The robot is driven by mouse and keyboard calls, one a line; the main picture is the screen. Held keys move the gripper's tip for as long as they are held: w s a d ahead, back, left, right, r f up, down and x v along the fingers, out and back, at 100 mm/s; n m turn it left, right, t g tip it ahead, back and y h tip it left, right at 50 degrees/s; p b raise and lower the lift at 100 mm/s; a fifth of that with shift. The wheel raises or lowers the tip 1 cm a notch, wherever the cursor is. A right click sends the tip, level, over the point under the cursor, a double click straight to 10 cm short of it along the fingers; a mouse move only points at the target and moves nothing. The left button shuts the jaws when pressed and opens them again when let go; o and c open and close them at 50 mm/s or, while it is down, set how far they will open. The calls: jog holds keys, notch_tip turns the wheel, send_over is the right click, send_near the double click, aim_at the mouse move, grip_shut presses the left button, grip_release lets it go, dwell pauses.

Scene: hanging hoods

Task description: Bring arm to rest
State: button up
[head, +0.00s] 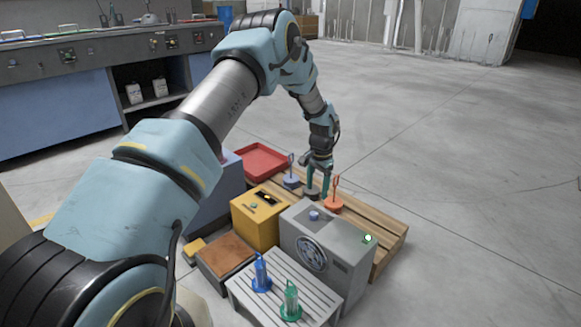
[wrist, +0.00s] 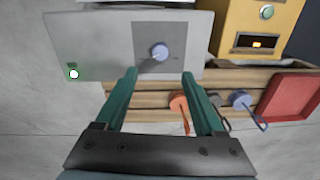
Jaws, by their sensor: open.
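My gripper (head: 317,190) reaches down over the wooden pallet, its teal fingers spread. In the wrist view my gripper (wrist: 157,72) is open with nothing between its fingers. Around it stand an orange hooked stand (head: 333,204), a blue-grey hooked stand (head: 291,181) and a dark stand (head: 312,194) partly hidden by the fingers. In the wrist view the orange stand (wrist: 180,104) shows beside the right finger, with the dark one (wrist: 216,101) and the blue one (wrist: 242,100) farther right. A blue hood (head: 262,273) and a green hood (head: 291,303) stand on a slatted table.
The slatted table (head: 273,297) is at the front. A grey box (head: 345,262) with a blue knob and lit green button, a yellow box (head: 256,226) and a red tray (head: 262,161) crowd the pallet (head: 388,236). Open floor (head: 480,210) lies to the right.

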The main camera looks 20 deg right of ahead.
jog(key=s+a+r+n, duration=0.1)
jog(key=a+r+n, duration=0.2)
jog(key=a+r, duration=0.65)
jog(key=s+a+r+n, duration=0.25)
jog(key=a+r, duration=0.35)
jog(key=a, duration=0.7)
jog(key=s+a+r+n+t, duration=0.1)
jog(key=s+a+r+n, duration=0.2)
jog(key=s+a, duration=0.45)
jog(key=s+a+r+n, duration=0.3)
jog(key=s+a+n, duration=0.1)
jog(key=s+a, duration=0.4)
notch_tip(320, 180, up, 27)
jog(key=a+p, duration=0.1)
jog(key=p, duration=2.6)
jog(key=shift+a, duration=0.15)
